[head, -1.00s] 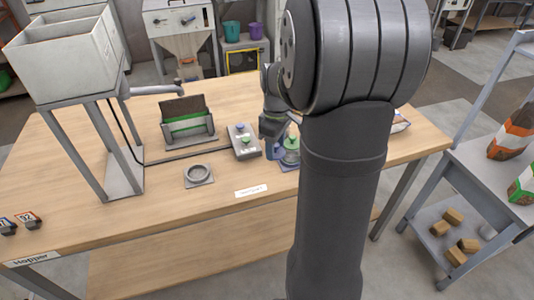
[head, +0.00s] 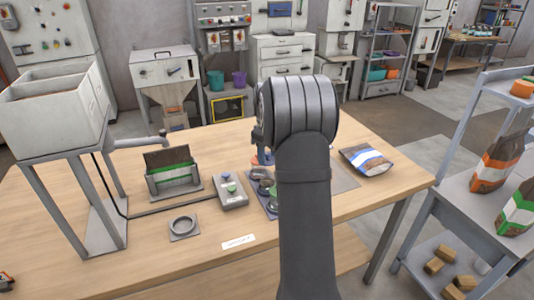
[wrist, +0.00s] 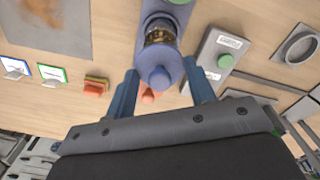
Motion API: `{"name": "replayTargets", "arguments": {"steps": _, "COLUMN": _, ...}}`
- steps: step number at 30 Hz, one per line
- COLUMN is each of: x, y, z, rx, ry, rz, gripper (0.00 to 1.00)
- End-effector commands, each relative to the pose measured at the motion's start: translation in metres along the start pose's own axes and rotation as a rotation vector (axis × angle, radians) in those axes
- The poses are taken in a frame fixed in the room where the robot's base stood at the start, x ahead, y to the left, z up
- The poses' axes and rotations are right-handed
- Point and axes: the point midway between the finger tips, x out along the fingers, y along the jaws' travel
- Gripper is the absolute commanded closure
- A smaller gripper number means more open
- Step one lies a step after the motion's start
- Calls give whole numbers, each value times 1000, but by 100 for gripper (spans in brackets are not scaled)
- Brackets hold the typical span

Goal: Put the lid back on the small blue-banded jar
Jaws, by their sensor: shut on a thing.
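In the wrist view my gripper (wrist: 161,78) has its two blue fingers either side of a round blue lid (wrist: 158,72) with a knob and is shut on it; the contact points are not clear. Just beyond the lid is an open glass jar (wrist: 160,33) with brown pellets and a blue band. It stands on a blue-grey tray (wrist: 147,10). I cannot tell the gap between lid and jar. In the head view my arm hides most of the gripper, and the tray (head: 257,198) shows only partly beside it.
A grey button box (head: 231,192) stands left of the tray, with a ring fixture (head: 183,226) further left. A blue-striped bag (head: 367,159) lies on the right of the table. An orange-red thing (wrist: 148,97) shows below the lid.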

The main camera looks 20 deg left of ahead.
Motion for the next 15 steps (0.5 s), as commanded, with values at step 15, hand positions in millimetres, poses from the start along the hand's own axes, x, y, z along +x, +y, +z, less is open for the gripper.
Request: {"name": "replayTargets", "arguments": {"steps": 15, "x": 45, "y": -1, "z": 0, "rx": -1, "ry": -1, "rz": -1, "gripper": 72}}
